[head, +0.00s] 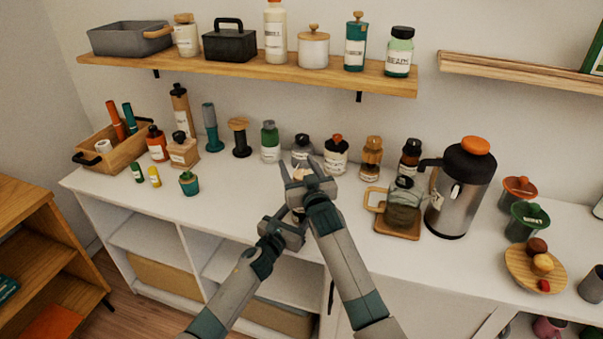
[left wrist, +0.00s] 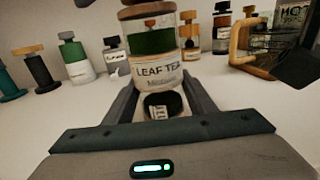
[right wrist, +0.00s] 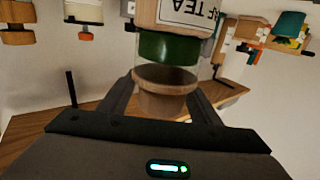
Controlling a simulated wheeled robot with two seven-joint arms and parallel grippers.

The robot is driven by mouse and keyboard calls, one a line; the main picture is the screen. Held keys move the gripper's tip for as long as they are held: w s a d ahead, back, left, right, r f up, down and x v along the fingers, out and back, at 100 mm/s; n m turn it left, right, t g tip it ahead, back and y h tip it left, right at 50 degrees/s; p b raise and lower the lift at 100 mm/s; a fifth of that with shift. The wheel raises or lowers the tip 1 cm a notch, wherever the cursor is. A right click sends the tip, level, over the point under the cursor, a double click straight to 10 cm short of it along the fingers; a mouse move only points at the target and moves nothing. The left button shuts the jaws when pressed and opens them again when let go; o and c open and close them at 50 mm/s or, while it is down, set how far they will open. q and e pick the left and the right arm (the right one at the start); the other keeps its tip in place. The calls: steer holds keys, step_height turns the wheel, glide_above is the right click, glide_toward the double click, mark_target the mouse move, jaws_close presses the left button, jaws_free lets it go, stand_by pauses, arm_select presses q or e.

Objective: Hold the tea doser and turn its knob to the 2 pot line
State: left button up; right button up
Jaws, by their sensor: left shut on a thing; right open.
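The tea doser (left wrist: 155,72) has a white "LEAF TEA" label, a clear band with a green part inside and a wooden knob on top. In the right wrist view the doser looks upside down, and the wooden knob (right wrist: 163,98) lies between the fingers of my open right gripper (head: 298,168). I cannot tell whether they touch it. In the head view my grippers hide most of the doser. No pot line is readable.
To the right are a glass teapot (head: 403,209) on a wooden tray and a steel urn (head: 459,195). A wall shelf (head: 240,68) hangs above.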

steer(key=v, duration=1.2)
stand_by(0.3)
steer(key=a+r+n+g+y, duration=0.4)
steer(key=a+n+y, duration=0.3)
steer(key=a+y, duration=0.2)
steer(key=w+d+f+g, duration=0.1)
steer(key=d+f, duration=0.1)
steer(key=d, duration=0.4)
steer(key=w+d+f+g, duration=0.1)
steer(key=d+f, duration=0.1)
steer(key=d, duration=0.5)
steer(key=shift+w+g, duration=0.3)
steer(key=shift+w, duration=0.1)
steer(key=x, duration=1.2)
steer(key=shift+r, duration=0.1)
